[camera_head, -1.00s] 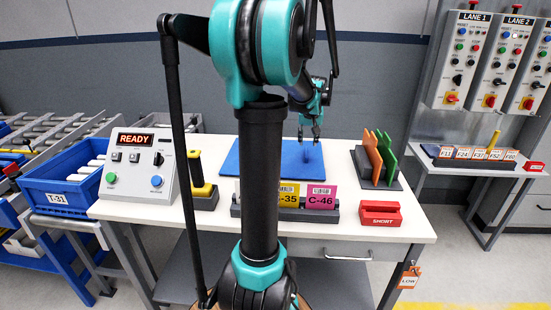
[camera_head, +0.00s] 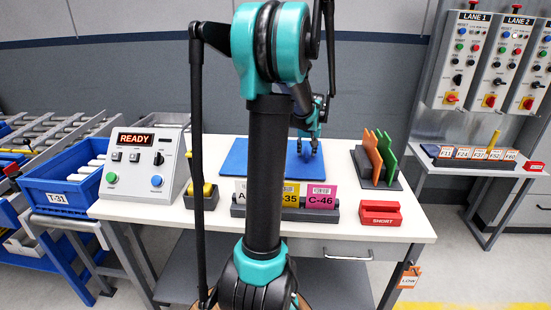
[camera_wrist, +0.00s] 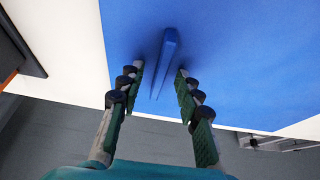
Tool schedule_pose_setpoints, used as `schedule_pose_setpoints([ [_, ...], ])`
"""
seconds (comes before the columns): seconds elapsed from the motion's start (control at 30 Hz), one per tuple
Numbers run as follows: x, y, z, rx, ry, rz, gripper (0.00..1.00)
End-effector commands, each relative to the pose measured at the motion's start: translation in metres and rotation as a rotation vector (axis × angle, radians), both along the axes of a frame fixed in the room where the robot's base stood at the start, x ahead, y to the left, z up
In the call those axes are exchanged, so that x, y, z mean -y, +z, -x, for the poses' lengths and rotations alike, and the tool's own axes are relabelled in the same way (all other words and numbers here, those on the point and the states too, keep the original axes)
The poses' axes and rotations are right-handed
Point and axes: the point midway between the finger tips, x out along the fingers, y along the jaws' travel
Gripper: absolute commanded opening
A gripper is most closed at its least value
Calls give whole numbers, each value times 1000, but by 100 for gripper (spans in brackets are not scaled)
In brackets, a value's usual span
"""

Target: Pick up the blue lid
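The blue lid (camera_head: 245,160) is a flat blue panel lying on the white table. A raised blue bar-shaped handle (camera_wrist: 169,50) stands on it in the wrist view. My gripper (camera_head: 306,148) is over the lid's right part in the head view. In the wrist view my gripper (camera_wrist: 159,76) is open, with one finger on each side of the handle and a visible gap to each. I cannot tell how far the fingertips are above the lid. My arm hides part of the lid in the head view.
Around the lid on the table are a READY control box (camera_head: 145,165), a label holder (camera_head: 333,212), a rack with orange and green plates (camera_head: 390,183) and a red SHORT block (camera_head: 380,218). A blue bin (camera_head: 62,185) stands left.

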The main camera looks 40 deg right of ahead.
Motion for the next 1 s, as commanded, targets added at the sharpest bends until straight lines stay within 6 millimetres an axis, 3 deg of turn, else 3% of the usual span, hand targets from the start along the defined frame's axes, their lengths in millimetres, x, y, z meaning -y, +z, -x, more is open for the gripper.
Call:
schedule_pose_setpoints([
  [0.7,0,-5,0,0,0,0,34],
  [1.0,0,-5,0,0,0,0,0],
])
